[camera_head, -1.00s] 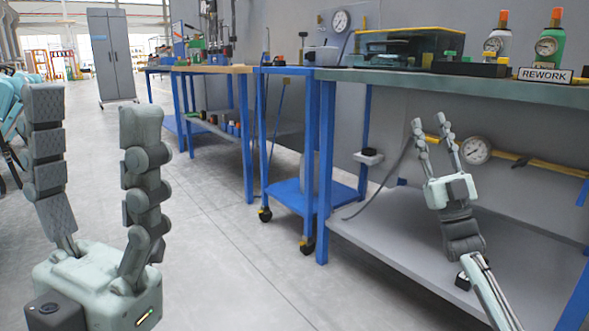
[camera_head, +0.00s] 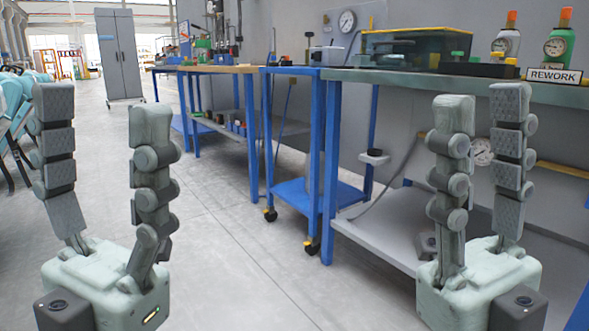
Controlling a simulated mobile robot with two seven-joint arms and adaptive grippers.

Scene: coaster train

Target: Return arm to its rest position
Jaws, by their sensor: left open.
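My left gripper (camera_head: 103,110) stands upright at the left of the head view. Its two grey segmented fingers are spread wide with nothing between them. My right gripper (camera_head: 483,105) stands upright at the right of the view, in front of the workbench. Its two fingers are apart, and no object shows between them. Both grippers are at about the same height and touch nothing that I can see.
A grey cabinet (camera_head: 118,55) is far back. The floor (camera_head: 225,235) between my grippers is clear.

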